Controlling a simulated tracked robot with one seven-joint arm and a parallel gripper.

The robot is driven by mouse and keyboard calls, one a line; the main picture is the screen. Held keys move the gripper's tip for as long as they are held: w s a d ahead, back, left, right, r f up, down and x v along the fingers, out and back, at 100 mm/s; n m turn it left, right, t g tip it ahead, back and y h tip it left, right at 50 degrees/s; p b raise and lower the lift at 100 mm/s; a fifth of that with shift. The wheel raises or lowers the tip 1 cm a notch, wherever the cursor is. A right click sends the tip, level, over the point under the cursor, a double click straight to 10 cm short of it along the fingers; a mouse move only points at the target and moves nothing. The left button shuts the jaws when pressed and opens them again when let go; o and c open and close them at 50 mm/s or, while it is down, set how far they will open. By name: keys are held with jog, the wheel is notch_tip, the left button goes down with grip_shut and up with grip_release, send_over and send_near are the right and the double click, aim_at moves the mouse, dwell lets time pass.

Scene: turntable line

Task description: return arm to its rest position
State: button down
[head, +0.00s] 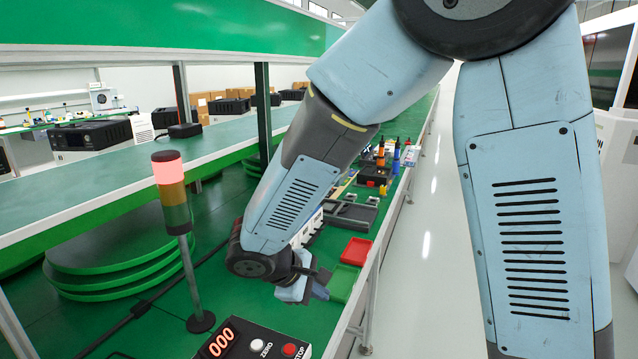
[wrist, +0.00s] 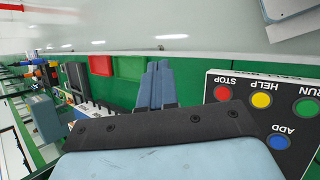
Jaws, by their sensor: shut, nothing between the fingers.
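My arm (head: 295,200) is light blue and grey; it reaches down and forward over the green table in the head view. My gripper (head: 306,288) is low over the table, beside the green tray (head: 343,283). In the wrist view my gripper (wrist: 156,86) has its two blue-grey fingers together, with nothing between them. Part of the gripper is hidden behind the wrist in the head view.
A counter box (head: 245,343) reads 000 near the front. A signal tower (head: 172,195) glows red on top. A red tray (head: 356,251) lies beyond the green tray. A button panel (wrist: 283,112) is right of the fingers in the wrist view.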

jog(key=s+d+r+m+y, duration=0.2)
jog(key=s+d+r+m, duration=0.2)
jog(key=d+r, duration=0.2)
jog(key=s+d+r+m+y, duration=0.2)
jog(key=s+d+r+m, duration=0.2)
jog(key=d+r, duration=0.3)
jog(key=s+d+r+m+t+y, duration=0.1)
jog(key=s+d+r+m, duration=0.3)
jog(key=d, duration=0.6)
notch_tip(320, 180, up, 3)
jog(key=shift+d+f+m+y, duration=0.1)
jog(key=shift+d+m+y, duration=0.3)
jog(key=shift+m+y, duration=0.45)
